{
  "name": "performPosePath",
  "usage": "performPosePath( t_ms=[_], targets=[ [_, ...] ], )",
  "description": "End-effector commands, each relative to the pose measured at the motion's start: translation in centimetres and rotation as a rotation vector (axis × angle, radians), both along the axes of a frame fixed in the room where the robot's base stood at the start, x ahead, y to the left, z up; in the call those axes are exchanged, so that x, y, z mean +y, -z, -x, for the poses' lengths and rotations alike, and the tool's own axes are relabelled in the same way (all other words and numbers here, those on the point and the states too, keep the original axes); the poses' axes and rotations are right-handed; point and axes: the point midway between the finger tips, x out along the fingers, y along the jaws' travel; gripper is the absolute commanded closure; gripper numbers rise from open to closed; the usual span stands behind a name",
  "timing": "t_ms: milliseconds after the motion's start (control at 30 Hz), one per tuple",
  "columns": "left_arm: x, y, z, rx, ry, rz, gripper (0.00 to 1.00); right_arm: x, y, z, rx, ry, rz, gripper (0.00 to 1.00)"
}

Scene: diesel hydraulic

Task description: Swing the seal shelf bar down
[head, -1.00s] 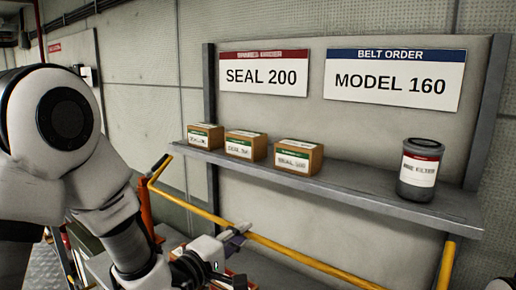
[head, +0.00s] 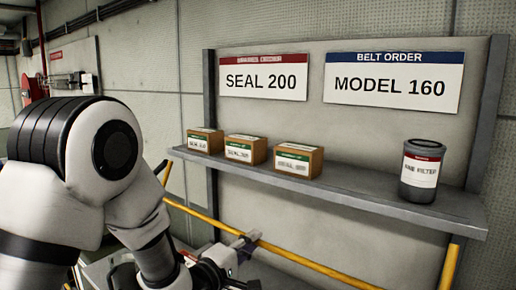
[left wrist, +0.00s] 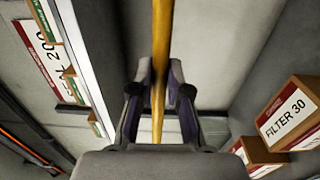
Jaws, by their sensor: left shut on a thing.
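The yellow seal shelf bar (head: 305,263) runs slantwise below the grey shelf, with its right side arm (head: 450,265) rising at the right. My left gripper (head: 248,240) is shut on the bar left of its middle, below the shelf edge. In the left wrist view the bar (left wrist: 159,50) passes between the two fingers of the gripper (left wrist: 160,95). My left arm hides part of the bar's left end. My right gripper is not in view.
The shelf (head: 350,195) carries three seal boxes (head: 245,150) and a dark filter canister (head: 419,170). Two signs (head: 263,78) hang on the panel behind. In the left wrist view, a FILTER 30 box (left wrist: 289,115) is at the right.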

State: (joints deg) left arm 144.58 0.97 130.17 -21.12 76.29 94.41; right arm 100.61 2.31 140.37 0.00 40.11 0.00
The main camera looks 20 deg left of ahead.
Motion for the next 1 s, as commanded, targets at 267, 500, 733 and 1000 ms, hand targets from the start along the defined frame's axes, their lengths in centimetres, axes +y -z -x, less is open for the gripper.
performPosePath(
  t_ms=[267,500,733,1000],
  targets=[
    [-0.1,0.1,-0.1,-0.001,0.001,-0.001,0.94,0.0,0.2,0.3,0.008,0.001,0.000,0.60],
    [-0.6,0.8,-1.6,-0.001,0.001,-0.002,0.94,0.0,0.4,0.3,0.008,0.001,0.000,0.60],
    [-0.9,1.0,-2.5,-0.001,0.001,-0.001,0.94,0.0,0.5,0.3,0.007,0.001,0.000,0.60],
    [-0.9,1.0,-2.4,0.000,0.001,0.000,0.55,0.0,0.5,0.3,0.007,0.001,0.000,0.60]
  ],
)
